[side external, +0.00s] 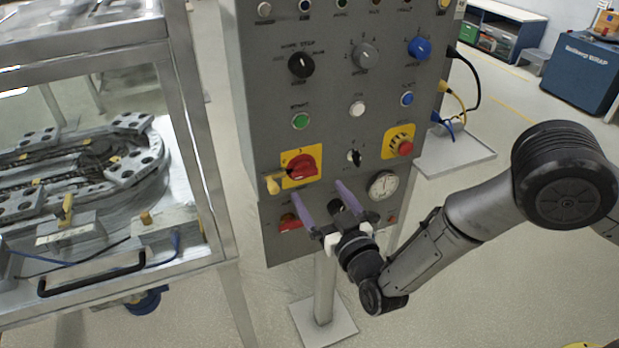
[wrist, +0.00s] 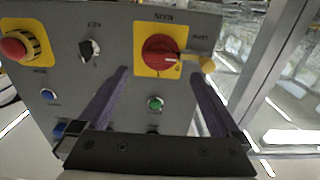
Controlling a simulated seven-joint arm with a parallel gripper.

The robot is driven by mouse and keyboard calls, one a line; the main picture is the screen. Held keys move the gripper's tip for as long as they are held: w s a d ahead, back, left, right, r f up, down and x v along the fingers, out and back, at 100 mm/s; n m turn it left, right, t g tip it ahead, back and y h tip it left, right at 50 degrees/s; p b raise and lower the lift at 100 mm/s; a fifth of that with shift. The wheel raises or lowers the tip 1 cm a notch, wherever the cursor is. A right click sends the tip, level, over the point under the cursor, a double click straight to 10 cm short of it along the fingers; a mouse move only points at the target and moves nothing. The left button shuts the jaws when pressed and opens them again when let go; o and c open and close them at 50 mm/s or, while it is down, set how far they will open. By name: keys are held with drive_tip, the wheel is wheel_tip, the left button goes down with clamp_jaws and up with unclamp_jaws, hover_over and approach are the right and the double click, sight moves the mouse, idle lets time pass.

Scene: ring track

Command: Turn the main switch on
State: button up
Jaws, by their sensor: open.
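The main switch (side external: 302,167) is a red rotary knob on a yellow plate, low on the left of the grey control panel (side external: 330,110). In the wrist view the switch (wrist: 160,53) sits under the label "MAIN", with a pale mark on its knob. A yellow lever (side external: 272,185) sticks out beside the plate, and it also shows in the wrist view (wrist: 207,65). My gripper (side external: 319,192) is open and empty, its purple fingers pointing at the panel just below the switch. In the wrist view my gripper (wrist: 159,76) has its fingers on either side of the knob's lower edge, apparently apart from it.
A red emergency button (side external: 404,147) on yellow, a black selector (side external: 354,157), a green button (side external: 300,121) and a round gauge (side external: 383,185) share the panel. A metal-framed case (side external: 205,170) with a track inside stands close on the left.

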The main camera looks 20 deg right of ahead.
sight(306, 174)
drive_tip(key=w, duration=0.6)
drive_tip(key=c, duration=1.4)
